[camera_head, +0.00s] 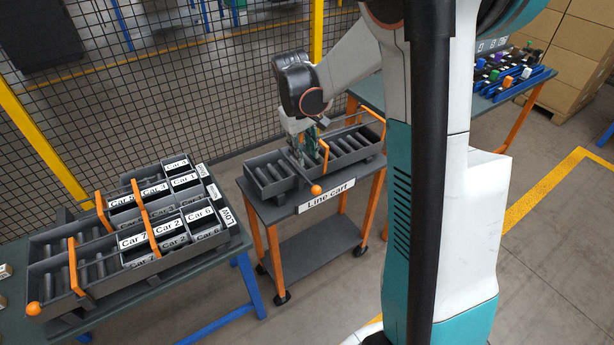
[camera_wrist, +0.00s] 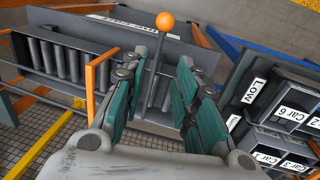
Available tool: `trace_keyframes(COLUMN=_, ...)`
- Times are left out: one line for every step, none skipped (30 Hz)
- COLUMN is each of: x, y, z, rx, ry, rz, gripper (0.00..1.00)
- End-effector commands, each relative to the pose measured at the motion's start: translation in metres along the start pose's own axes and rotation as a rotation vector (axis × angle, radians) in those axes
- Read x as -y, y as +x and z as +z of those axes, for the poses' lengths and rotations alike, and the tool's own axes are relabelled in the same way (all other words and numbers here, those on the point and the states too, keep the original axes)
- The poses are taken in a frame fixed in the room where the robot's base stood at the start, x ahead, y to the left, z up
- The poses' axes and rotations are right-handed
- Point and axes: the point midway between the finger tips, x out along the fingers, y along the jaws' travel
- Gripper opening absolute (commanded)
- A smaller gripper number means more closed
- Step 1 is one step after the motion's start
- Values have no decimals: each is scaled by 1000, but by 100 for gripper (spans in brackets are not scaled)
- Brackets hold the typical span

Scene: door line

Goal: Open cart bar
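The line cart (camera_head: 325,196) has a grey top tray with rollers. Its bar shows as an orange frame, with one upright part (camera_head: 323,156) near the middle and another (camera_head: 374,115) at the right end. A grey rod (camera_wrist: 155,70) ends in an orange ball (camera_wrist: 165,21), which also shows at the tray's front edge in the head view (camera_head: 316,189). My gripper (camera_head: 309,145) is above the tray, pointing down. In the wrist view, its teal fingers (camera_wrist: 157,85) are apart, with the rod between them. Whether they touch it is unclear.
A table (camera_head: 205,262) at left carries a roller rack with labelled car boxes (camera_head: 168,225) and orange bars. A mesh fence (camera_head: 190,80) stands behind. A table with coloured parts (camera_head: 505,75) is at back right.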

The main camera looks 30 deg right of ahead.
Motion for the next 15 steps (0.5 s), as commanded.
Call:
trace_keyframes(x=0, y=13, z=0, rx=0, ry=1, rz=0, gripper=28)
trace_keyframes(x=0, y=19, z=0, rx=0, ry=1, rz=0, gripper=28)
trace_keyframes(x=0, y=27, z=0, rx=0, ry=1, rz=0, gripper=28)
trace_keyframes(x=0, y=33, z=0, rx=-1, ry=1, rz=0, gripper=28)
trace_keyframes(x=0, y=39, z=0, rx=-1, ry=1, rz=0, gripper=28)
trace_keyframes(x=0, y=47, z=0, rx=-1, ry=0, rz=0, gripper=28)
trace_keyframes(x=0, y=53, z=0, rx=-1, ry=0, rz=0, gripper=28)
trace_keyframes(x=0, y=59, z=0, rx=-1, ry=0, rz=0, gripper=28)
trace_keyframes(x=0, y=67, z=0, rx=-1, ry=0, rz=0, gripper=28)
trace_keyframes(x=0, y=72, z=0, rx=-1, ry=0, rz=0, gripper=28)
trace_keyframes(x=0, y=77, z=0, rx=-1, ry=0, rz=0, gripper=28)
trace_keyframes(x=0, y=84, z=0, rx=-1, ry=0, rz=0, gripper=28)
trace_keyframes(x=0, y=88, z=0, rx=-1, ry=0, rz=0, gripper=28)
trace_keyframes(x=0, y=92, z=0, rx=-1, ry=0, rz=0, gripper=28)
trace_keyframes(x=0, y=97, z=0, rx=-1, ry=0, rz=0, gripper=28)
